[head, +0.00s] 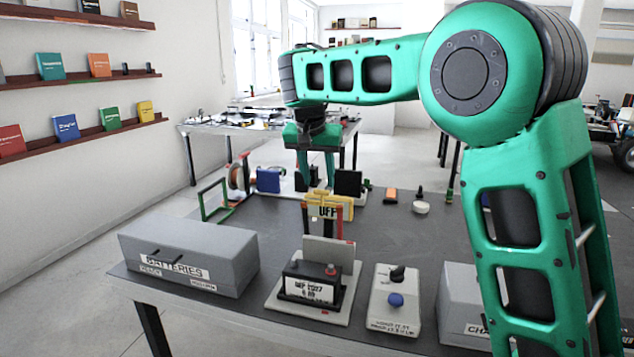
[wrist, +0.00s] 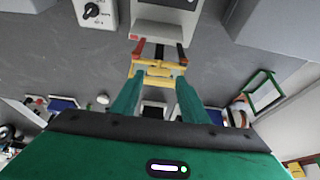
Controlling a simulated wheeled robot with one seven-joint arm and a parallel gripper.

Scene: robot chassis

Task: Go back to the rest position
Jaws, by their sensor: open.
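My gripper (head: 317,178) is green and points down over the dark table, above and behind a yellow part (head: 334,199) marked "UFF". In the wrist view my gripper (wrist: 158,88) has its two fingers apart with nothing held between them. The yellow part (wrist: 158,70) lies just beyond the fingertips there, with red and black uprights. I cannot tell whether the fingers touch it. My arm is bent, reaching forward from the right side of the head view.
A green frame (head: 216,200) stands left. Several small items sit at the back. Bare table lies right of centre.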

